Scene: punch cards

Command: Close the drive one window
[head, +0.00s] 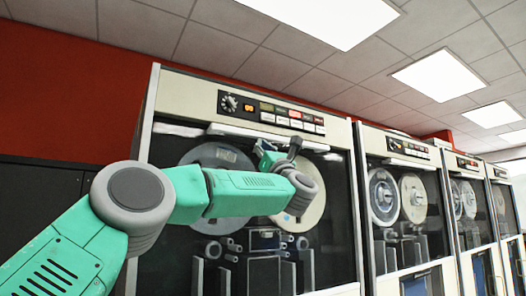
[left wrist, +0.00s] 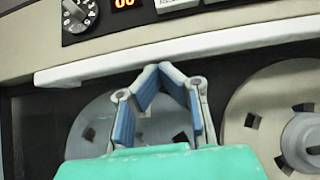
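Drive one (head: 335,190) is the nearest tape cabinet, cream with a dark front. Its window's pale lower bar (head: 265,134) sits high, just under the control panel; in the left wrist view the bar (left wrist: 230,43) runs across above the tape reels. How far the clear pane extends is hard to tell. My left gripper (head: 278,146) is in front of the upper drive; in the left wrist view its two blue-padded fingers (left wrist: 158,70) meet at the tips, with nothing between them. The tips appear just below the bar; contact is unclear. My right gripper is out of view.
Drive one's control panel (head: 272,113) with a knob and buttons is above the bar. Two reels (head: 214,160) are behind my arm. More tape drives (head: 405,195) stand in a row to the right. A dark cabinet (head: 40,200) is at left.

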